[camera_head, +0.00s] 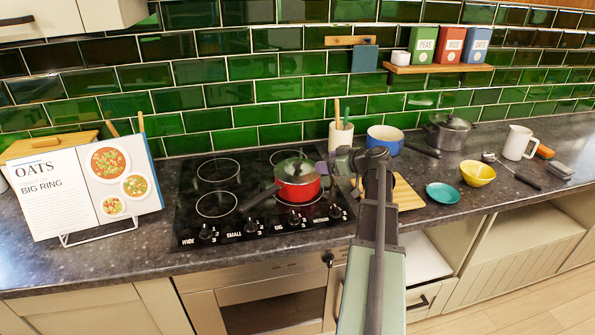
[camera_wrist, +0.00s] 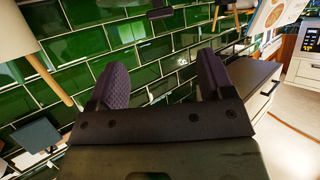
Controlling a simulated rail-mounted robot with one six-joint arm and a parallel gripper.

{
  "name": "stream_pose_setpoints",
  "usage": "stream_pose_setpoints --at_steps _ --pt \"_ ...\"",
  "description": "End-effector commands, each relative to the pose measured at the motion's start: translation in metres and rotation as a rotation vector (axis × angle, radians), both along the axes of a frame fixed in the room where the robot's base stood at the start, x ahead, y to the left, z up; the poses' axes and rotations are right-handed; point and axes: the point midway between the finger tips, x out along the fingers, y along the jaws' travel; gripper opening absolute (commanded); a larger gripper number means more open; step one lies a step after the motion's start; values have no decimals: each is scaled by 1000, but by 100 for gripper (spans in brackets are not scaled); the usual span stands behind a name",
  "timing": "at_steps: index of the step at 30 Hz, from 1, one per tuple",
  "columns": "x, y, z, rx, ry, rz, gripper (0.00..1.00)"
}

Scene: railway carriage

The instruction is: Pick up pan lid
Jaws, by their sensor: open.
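A red pan (camera_head: 300,192) with a dark handle stands on the black hob (camera_head: 195,215), at its right side. A lid (camera_head: 290,171) with a small light knob appears to lie on it. A grey pot (camera_head: 446,137) with its own lid (camera_head: 450,122) stands at the back right of the counter. My gripper (camera_head: 337,166) is just right of the red pan in the head view, and its exact height over the counter is unclear. In the wrist view my gripper (camera_wrist: 163,75) shows its two purple fingers apart with nothing between them. No lid can be made out there.
A utensil holder (camera_head: 341,136) and a blue pot (camera_head: 384,139) stand behind my gripper. A wooden board (camera_head: 404,195) lies partly behind my arm. A teal bowl (camera_head: 442,193) and a yellow bowl (camera_head: 477,173) stand to the right. A cookbook (camera_head: 85,185) stands left of the hob.

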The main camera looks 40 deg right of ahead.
Motion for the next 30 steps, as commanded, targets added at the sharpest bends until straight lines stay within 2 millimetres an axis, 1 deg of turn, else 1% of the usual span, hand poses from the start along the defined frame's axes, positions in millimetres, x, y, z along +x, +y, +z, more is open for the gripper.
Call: stream_pose_setpoints --at_steps 5,8,12,15,19,22,25,27,30 --pt "4 2 -3 -21 -6 9 74" --pt "18 5 -11 -21 -5 12 74" --pt "43 12 -23 -20 -4 13 74" --pt "51 15 -24 -20 -2 9 74" --pt "55 16 -25 -20 -2 10 74" --pt "68 19 -32 -19 -2 12 74" --pt "87 23 -41 -20 -2 12 74" --pt "95 26 -43 -19 -2 11 74" --pt "98 27 -42 -19 -2 10 74"
